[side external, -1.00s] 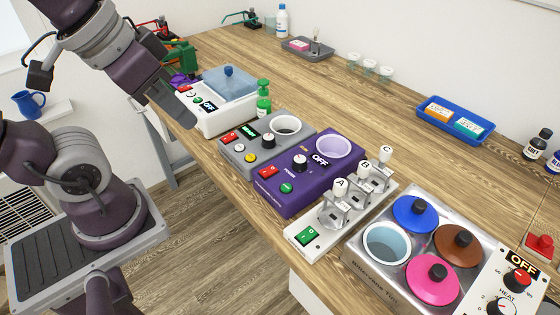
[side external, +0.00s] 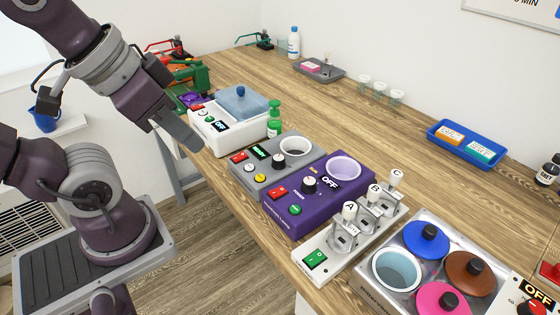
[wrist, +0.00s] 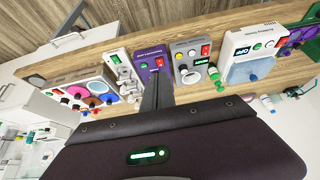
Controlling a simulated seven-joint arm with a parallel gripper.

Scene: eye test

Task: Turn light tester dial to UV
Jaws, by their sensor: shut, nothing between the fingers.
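No label reading UV is legible, so I cannot tell which device is the light tester. A grey box (side external: 243,177) has a green-lit display, a black dial with a pale cap (side external: 279,160), coloured buttons and a round cup. Right of it, a purple box (side external: 290,222) reads OFF and has a similar dial (side external: 309,185), a red switch and a green button. Both boxes show in the wrist view, the grey one (wrist: 182,47) and the purple one (wrist: 143,60). My gripper (side external: 197,145) is shut and empty in the air, left of the grey box, touching no dial.
A white box with a blue lid (side external: 243,104) stands left of the grey box. Right of the purple box are a lever panel marked A, B, C (side external: 318,242) and a steel unit with coloured lids (side external: 372,295). The wooden bench (side external: 360,120) behind is largely clear.

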